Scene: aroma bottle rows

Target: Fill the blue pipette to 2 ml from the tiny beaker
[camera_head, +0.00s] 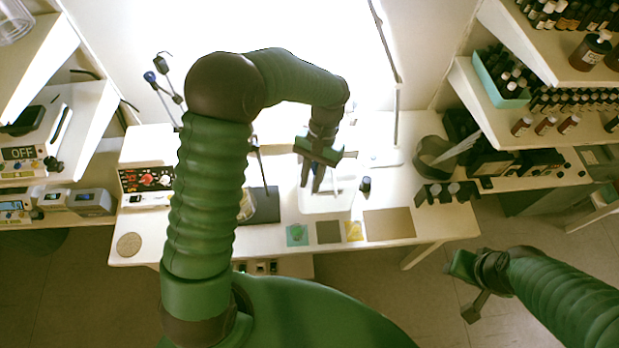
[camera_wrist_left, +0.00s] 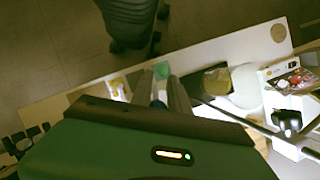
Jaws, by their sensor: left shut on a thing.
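My left gripper (camera_head: 317,186) points down over the white tray-like box (camera_head: 340,203) on the table. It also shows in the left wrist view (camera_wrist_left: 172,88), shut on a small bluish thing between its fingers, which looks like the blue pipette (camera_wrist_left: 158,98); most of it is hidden. I cannot make out the tiny beaker for certain. A small round thing seems to sit on the green square (camera_head: 297,240) at the table's front edge. My right gripper (camera_head: 470,290) hangs off to the right, away from the table; its opening is unclear.
A red-display device (camera_head: 147,180) stands at the table's left, with a dark plate (camera_head: 264,207) nearer the middle. Grey, yellow (camera_head: 354,231) and brown (camera_head: 390,224) squares lie along the front. Bottle shelves (camera_head: 480,95) are at right.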

